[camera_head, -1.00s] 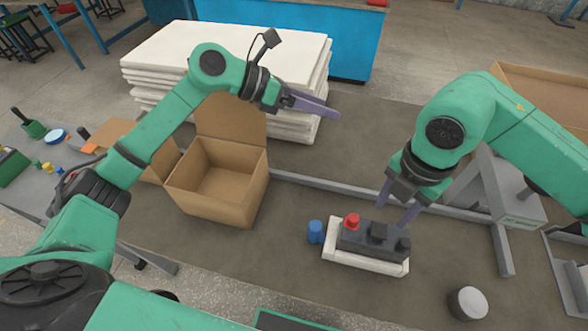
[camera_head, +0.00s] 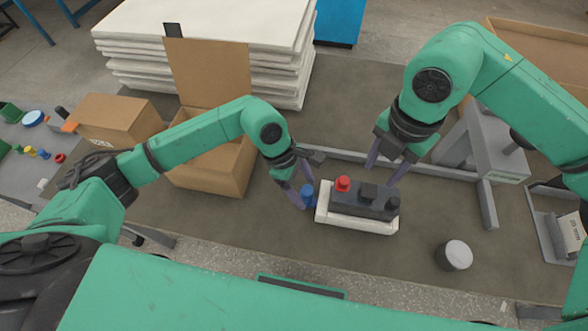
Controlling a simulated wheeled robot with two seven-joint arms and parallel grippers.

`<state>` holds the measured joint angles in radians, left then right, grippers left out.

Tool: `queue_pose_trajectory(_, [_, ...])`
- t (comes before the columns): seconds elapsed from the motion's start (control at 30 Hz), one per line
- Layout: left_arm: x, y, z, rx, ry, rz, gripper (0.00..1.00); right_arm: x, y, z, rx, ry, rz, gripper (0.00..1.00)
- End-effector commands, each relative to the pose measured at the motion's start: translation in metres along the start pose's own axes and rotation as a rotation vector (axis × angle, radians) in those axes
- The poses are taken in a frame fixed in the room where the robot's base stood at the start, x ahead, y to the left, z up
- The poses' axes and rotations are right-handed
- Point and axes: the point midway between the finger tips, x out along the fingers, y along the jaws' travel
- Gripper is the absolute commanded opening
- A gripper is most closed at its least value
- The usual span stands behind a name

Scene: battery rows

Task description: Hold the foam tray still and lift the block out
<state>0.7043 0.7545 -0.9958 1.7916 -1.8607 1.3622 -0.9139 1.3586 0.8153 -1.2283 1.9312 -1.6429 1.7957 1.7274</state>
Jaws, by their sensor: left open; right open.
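The white foam tray (camera_head: 350,222) lies on the dark mat. The dark grey block (camera_head: 350,200) sits in it, with a red knob (camera_head: 343,184) at its left end and dark raised parts further right. My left gripper (camera_head: 303,196) is open at the tray's left end, pointing down, with a blue cylinder (camera_head: 308,194) close to its fingers. I cannot tell whether they touch it. My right gripper (camera_head: 382,176) is open just behind and above the block's right half, its fingers pointing down. Neither gripper holds anything.
An open cardboard box (camera_head: 207,180) stands to the left, partly behind my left arm. White foam sheets (camera_head: 205,50) are stacked behind it. A grey metal frame (camera_head: 487,205) is at the right. A grey cylinder (camera_head: 455,254) stands front right. The mat in front of the tray is clear.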

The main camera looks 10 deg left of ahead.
Motion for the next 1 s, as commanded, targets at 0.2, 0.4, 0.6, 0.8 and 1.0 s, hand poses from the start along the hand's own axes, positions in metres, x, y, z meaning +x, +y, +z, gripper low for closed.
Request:
queue_pose_trajectory(0.2, [0.022,0.000,0.001,-0.001,-0.002,0.001,0.77,0.000,0.000,0.000,0.000,0.000,0.000,0.50])
queue_pose_trajectory(0.4, [0.023,0.001,0.000,-0.001,-0.001,0.002,0.77,0.000,0.000,0.000,0.000,0.000,0.000,0.50])
queue_pose_trajectory(0.6, [0.023,0.001,0.000,-0.001,-0.002,0.002,0.08,0.000,0.000,0.000,0.000,0.000,0.000,0.50])
queue_pose_trajectory(0.8, [0.023,0.001,0.000,-0.002,-0.002,0.002,0.00,0.000,0.000,0.000,0.000,0.000,0.000,0.50])
queue_pose_trajectory(1.0, [0.022,0.001,0.000,-0.002,-0.002,0.002,0.00,0.000,0.000,0.000,0.000,0.000,0.000,0.50])
